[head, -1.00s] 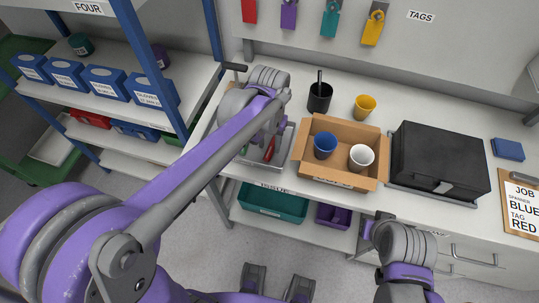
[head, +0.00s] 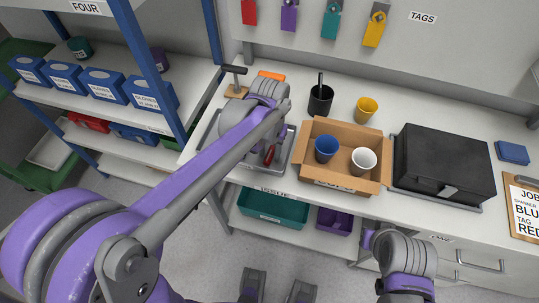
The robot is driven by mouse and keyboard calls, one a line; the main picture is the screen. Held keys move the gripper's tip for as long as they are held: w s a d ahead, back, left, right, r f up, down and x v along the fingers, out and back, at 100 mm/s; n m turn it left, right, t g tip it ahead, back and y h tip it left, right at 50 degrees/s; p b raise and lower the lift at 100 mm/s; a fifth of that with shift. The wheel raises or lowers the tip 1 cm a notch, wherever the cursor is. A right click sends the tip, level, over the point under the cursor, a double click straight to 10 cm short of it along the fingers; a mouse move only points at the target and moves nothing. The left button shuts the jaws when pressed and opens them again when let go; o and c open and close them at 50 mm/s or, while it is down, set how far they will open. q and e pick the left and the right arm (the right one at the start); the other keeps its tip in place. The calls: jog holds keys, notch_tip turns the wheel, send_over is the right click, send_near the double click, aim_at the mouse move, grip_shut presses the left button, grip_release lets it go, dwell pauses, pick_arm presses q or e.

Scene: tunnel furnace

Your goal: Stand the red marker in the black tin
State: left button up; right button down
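The black tin (head: 320,105) stands upright on the bench behind the cardboard box, with a dark stick-like item poking out of it. A red item that looks like the marker (head: 268,154) lies in the grey metal tray (head: 289,150) left of the box, partly hidden by my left arm. My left gripper (head: 248,154) is low over the tray, beside the red item; its fingers are mostly hidden behind my own wrist, and I cannot see whether it grips anything. My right gripper (head: 369,240) is at the bench's front edge, its fingers unclear.
The cardboard box (head: 343,186) holds a blue cup (head: 326,149) and a white cup (head: 363,161). A yellow cup (head: 367,110) stands right of the tin. A large black case (head: 443,165) fills the right. A black-handled tool (head: 235,82) and an orange block (head: 271,75) are at the back left.

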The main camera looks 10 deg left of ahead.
aim_at(269, 154)
pick_arm(q)
grip_shut()
dwell(0.6)
